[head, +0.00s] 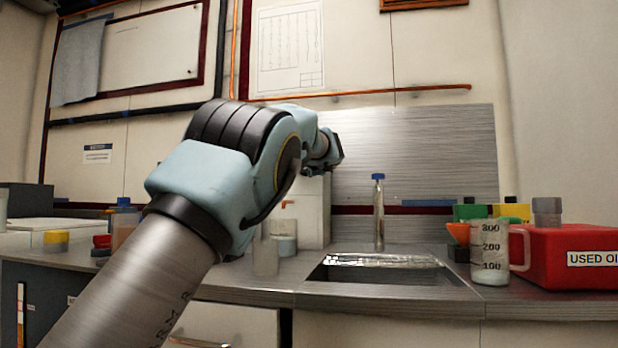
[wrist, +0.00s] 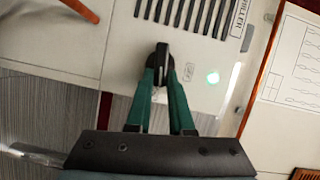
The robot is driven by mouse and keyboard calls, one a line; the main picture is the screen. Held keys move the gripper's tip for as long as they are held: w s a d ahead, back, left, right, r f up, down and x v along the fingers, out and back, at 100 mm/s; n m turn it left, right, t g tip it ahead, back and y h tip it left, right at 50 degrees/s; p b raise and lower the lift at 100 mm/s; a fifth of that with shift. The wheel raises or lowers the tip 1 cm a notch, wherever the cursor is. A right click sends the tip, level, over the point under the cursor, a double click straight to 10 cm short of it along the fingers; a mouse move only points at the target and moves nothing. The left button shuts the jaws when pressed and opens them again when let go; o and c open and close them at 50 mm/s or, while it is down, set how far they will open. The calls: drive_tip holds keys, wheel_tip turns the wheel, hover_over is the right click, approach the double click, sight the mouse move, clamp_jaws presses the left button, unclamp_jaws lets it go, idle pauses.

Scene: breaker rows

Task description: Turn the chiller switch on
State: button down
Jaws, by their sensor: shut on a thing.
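In the wrist view, a black switch (wrist: 161,52) stands out from a pale panel (wrist: 110,48). My gripper (wrist: 161,78) has its two green fingers on either side of the switch, shut on it. A "CHILLER" label (wrist: 238,18) sits at the upper right, beside dark vent slots. A small mark (wrist: 190,72) next to the switch is too small to read for certain. In the head view my own arm hides the gripper and the switch.
In the head view, a pale box (head: 314,212) stands on the counter behind my arm. A sink (head: 385,277), a blue-capped tube (head: 378,215), a beaker (head: 490,252) and a red "USED OIL" container (head: 570,240) stand to the right. Small jars crowd the left.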

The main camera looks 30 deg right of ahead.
drive_tip(key=shift+w+a+f+m+t+b, duration=0.25)
drive_tip(key=shift+m+t+b, duration=0.15)
drive_tip(key=shift+m+b, duration=0.35)
drive_tip(key=shift+r, duration=0.25)
drive_tip(key=c, duration=0.8)
unclamp_jaws()
drive_tip(key=shift+f, duration=0.1)
drive_tip(key=shift+w+f, duration=0.1)
drive_tip(key=shift+f, duration=0.15)
drive_tip(key=shift+d, duration=0.2)
